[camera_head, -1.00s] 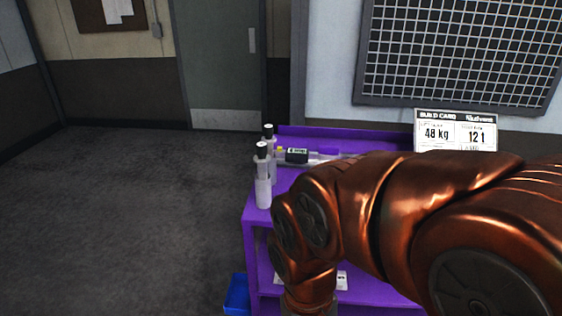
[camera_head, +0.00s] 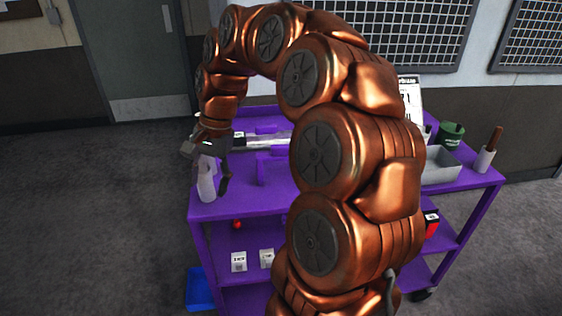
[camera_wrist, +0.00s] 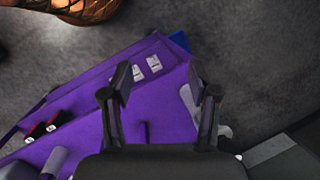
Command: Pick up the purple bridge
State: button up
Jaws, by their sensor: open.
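A purple upright piece (camera_head: 262,168), perhaps part of the bridge, stands on the purple cart's top (camera_head: 228,207) in the head view, partly hidden by my arm. A second small purple piece (camera_head: 266,129) shows behind it near the grey bar. They blend with the purple top, so I cannot tell which is the bridge. In the wrist view a short dark purple shape (camera_wrist: 146,132) shows between the fingers. My gripper (camera_head: 212,172) is open, pointing down over the cart's left end, left of the upright piece. The open fingers also show in the wrist view (camera_wrist: 160,80).
A white bottle (camera_head: 206,182) stands at the cart's left edge, close to my gripper. A grey tray (camera_head: 440,166), a green cup (camera_head: 451,134) and a white holder (camera_head: 484,160) are at the right. A blue bin (camera_head: 200,287) sits on the floor.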

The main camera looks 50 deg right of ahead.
jog(key=w+d+m, duration=0.4)
jog(key=d, duration=0.3)
jog(key=m+t+p, duration=0.1)
jog(key=m+t, duration=0.1)
jog(key=m, duration=0.8)
send_over(279, 155)
jog(key=s+d, duration=0.1)
jog(key=d, duration=0.2)
jog(key=f, duration=0.3)
jog(key=shift+s+a+f, duration=0.1)
jog(key=shift+a+f, duration=0.15)
jog(key=shift+f, duration=0.25)
jog(key=shift+t, duration=0.3)
jog(key=shift+p+x, duration=1.6)
jog(key=shift+x, duration=1.7)
jog(key=shift+w+f, duration=0.25)
jog(key=shift+f, duration=0.15)
grip_shut()
